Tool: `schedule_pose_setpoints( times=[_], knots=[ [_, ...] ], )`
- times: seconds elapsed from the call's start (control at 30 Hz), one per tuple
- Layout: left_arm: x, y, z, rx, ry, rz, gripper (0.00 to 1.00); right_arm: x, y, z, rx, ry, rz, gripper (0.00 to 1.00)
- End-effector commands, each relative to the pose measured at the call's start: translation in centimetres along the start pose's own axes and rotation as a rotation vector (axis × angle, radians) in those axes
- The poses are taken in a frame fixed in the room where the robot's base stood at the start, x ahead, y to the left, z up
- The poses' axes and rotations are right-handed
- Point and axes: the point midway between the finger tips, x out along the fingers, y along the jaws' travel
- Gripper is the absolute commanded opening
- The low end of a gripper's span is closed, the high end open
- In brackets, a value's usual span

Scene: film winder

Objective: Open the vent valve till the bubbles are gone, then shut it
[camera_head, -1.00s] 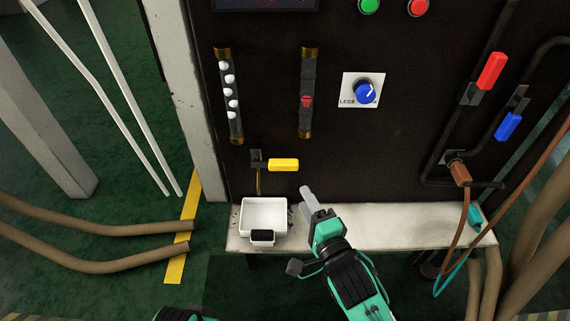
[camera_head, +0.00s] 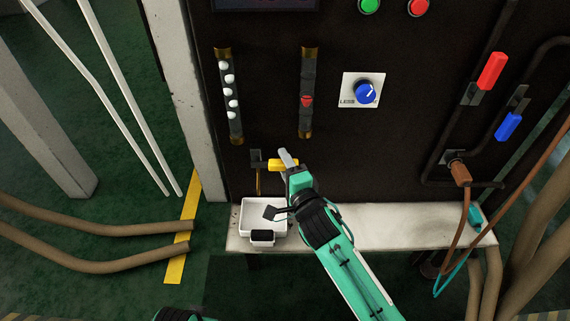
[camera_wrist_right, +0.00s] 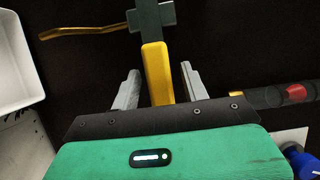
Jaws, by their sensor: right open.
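The vent valve has a yellow lever (camera_head: 272,165) lying level to the right of its dark body (camera_head: 256,157), with a thin brass spout below. In the right wrist view the lever (camera_wrist_right: 156,62) runs between the two fingers of my right gripper (camera_wrist_right: 160,72), which is open with a gap on each side. In the head view the right gripper (camera_head: 286,158) covers the lever's right end. Several white bubbles (camera_head: 231,92) show in the upright sight tube above the valve. My left gripper is not in view.
A white tray (camera_head: 246,204) stands on the pale ledge (camera_head: 375,232) under the spout. A second tube with a red marker (camera_head: 306,101), a blue knob (camera_head: 365,92), and red (camera_head: 491,70) and blue (camera_head: 508,126) handles sit to the right. The panel between is bare.

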Motion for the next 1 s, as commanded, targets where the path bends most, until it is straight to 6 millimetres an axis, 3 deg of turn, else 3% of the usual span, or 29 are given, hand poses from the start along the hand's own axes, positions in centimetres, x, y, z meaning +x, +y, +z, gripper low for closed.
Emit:
schedule_pose_setpoints(
  times=[0.33,0.57,1.0],
  knots=[
    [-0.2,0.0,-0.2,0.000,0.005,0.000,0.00,0.3,0.0,0.0,0.000,0.000,0.000,0.45],
    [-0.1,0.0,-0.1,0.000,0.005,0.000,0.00,0.3,0.0,0.0,0.000,0.000,0.000,0.00],
    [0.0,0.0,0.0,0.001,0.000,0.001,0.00,-0.2,0.6,-1.1,0.052,0.003,-0.020,0.00]
  ],
)
